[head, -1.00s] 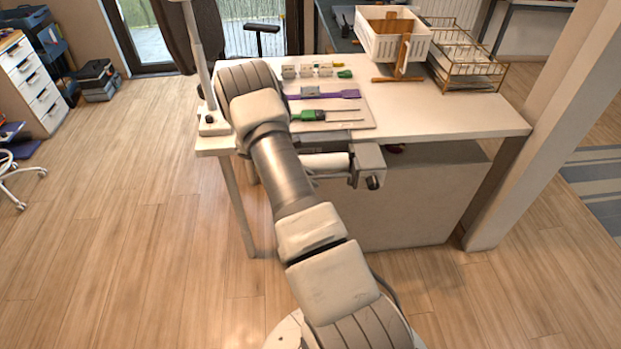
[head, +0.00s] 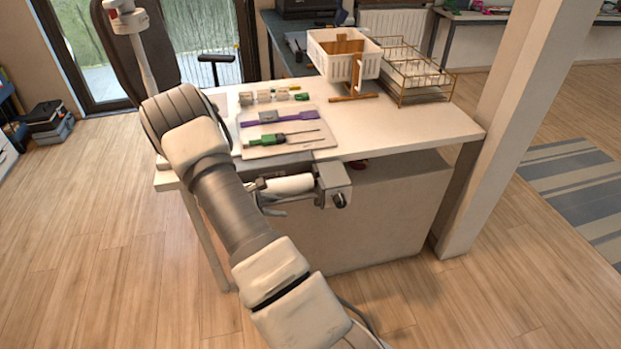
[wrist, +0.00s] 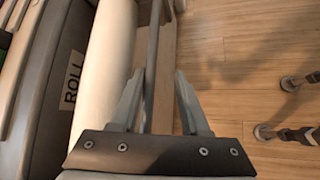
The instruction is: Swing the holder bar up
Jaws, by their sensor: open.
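The holder bar (wrist: 153,45) is a thin grey rod in the wrist view, running alongside a white paper roll (wrist: 103,60). My gripper (wrist: 158,85) is open, with one finger on each side of the bar; I cannot tell whether either finger touches it. In the head view the roll (head: 288,186) hangs under the table's front edge, beside a pale end block (head: 333,185) with a dark knob. A thin bar (head: 272,211) shows just below the roll there. My arm hides most of my gripper in the head view.
A grey panel marked ROLL (wrist: 70,85) lies left of the roll. The white table (head: 400,130) carries a board (head: 300,148) with tools, a white basket (head: 345,58) and a wire rack (head: 415,75). A pillar (head: 500,130) stands at right. Open wooden floor lies in front.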

